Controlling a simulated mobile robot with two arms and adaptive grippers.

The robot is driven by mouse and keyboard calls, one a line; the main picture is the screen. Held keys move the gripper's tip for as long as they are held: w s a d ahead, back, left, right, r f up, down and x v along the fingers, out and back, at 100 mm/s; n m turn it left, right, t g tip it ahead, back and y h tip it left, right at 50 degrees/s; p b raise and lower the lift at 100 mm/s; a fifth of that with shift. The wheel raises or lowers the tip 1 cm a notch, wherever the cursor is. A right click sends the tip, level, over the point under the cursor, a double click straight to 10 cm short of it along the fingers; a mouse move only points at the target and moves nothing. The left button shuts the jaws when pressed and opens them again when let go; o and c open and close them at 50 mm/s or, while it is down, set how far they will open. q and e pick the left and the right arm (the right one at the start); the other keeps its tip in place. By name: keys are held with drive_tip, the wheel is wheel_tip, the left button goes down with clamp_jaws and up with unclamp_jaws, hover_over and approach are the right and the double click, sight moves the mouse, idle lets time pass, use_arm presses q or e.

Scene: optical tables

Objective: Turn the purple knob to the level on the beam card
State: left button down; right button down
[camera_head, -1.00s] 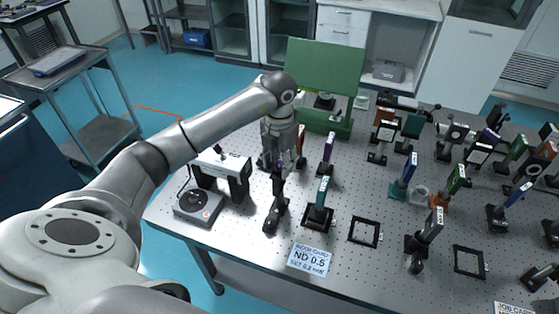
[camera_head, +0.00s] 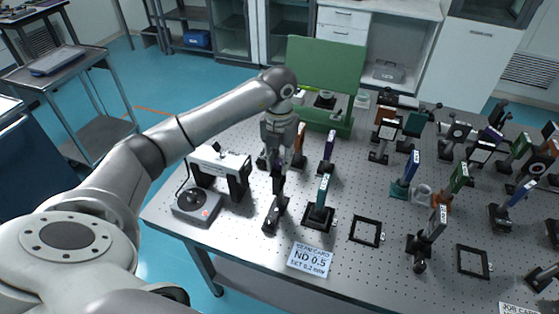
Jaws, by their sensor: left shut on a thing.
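The beam card (camera_head: 310,261) lies flat near the table's front edge and reads "ND 0.5", with a smaller line that looks like "SET 0.2 mW". My left gripper (camera_head: 281,163) points down over the back left of the table, behind a dark upright mount (camera_head: 275,212). It is shut at the purple knob, which its fingers and the mount mostly hide. I cannot make out the knob's setting. My right gripper is out of view.
The perforated optical table (camera_head: 345,275) carries several upright filters and mounts on the right. Two empty black frames lie flat, one near the middle (camera_head: 366,232) and one further right (camera_head: 473,262). A green panel (camera_head: 325,70) stands behind my gripper.

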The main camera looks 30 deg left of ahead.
sight(279, 161)
use_arm(q)
drive_tip(key=c, duration=1.2)
unclamp_jaws()
wheel_tip(279, 161, up, 12)
drive_tip(key=shift+r, duration=0.1)
